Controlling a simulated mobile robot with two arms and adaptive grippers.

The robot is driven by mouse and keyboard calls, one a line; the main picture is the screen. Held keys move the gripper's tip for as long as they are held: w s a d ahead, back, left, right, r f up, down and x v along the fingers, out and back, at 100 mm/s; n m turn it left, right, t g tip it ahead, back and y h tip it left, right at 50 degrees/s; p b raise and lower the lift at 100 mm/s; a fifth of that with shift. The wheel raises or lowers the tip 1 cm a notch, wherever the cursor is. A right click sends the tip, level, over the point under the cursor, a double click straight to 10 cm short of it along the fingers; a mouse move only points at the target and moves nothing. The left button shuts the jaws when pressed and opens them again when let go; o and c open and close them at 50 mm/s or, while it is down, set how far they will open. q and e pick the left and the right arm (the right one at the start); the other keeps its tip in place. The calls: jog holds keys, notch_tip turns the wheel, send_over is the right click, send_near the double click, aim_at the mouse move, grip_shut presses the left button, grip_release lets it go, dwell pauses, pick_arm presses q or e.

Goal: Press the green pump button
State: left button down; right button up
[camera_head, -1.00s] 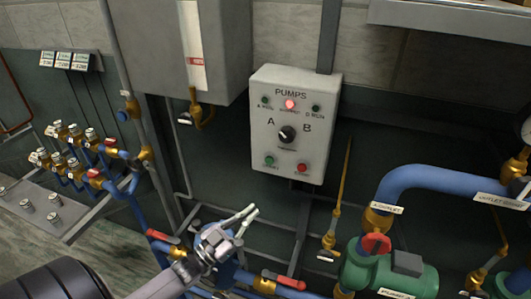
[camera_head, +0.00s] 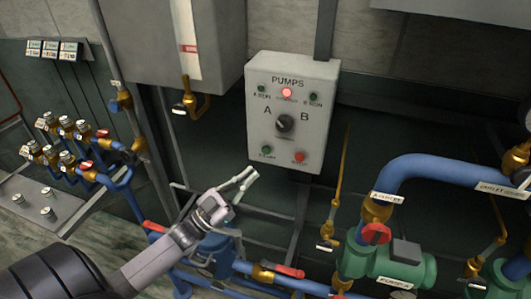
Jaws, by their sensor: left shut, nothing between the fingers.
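The grey pump control box (camera_head: 293,112) hangs on the wall, labelled PUMPS, with A and B beside a black selector knob (camera_head: 284,123). The green pump button (camera_head: 266,150) is at the box's lower left, and a red button (camera_head: 299,157) is at its lower right. A red lamp (camera_head: 287,93) glows at the top between two dark green lamps. My left gripper (camera_head: 251,177) is shut and empty, below and a little left of the green button, apart from it. My right gripper is not in view.
A green pump (camera_head: 390,263) with a red handle and blue pipe (camera_head: 430,172) stands at the right. A yellow thin pipe (camera_head: 338,190) rises right of the box. A large grey tank (camera_head: 170,45) hangs at upper left. Blue pipes and brass valves (camera_head: 70,140) are at left.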

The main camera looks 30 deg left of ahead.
aim_at(267, 149)
pick_arm(q)
jog(key=w+a+b, duration=0.1)
jog(key=w+b, duration=0.2)
jog(key=w, duration=0.4)
jog(key=shift+a, duration=0.3)
jog(key=shift+w, duration=0.1)
dwell(1.1)
jog(key=shift+w+a+b, duration=0.1)
jog(key=shift+w+b, duration=0.2)
jog(key=shift+b, duration=0.05)
jog(key=shift+w+a+b, duration=0.15)
jog(key=shift+w+b, duration=0.2)
jog(key=shift+w, duration=0.1)
dwell(0.6)
jog(key=shift+s, duration=0.15)
jog(key=shift+s+d+p, duration=0.25)
jog(key=shift+s+p, duration=0.35)
jog(key=shift+s, duration=0.15)
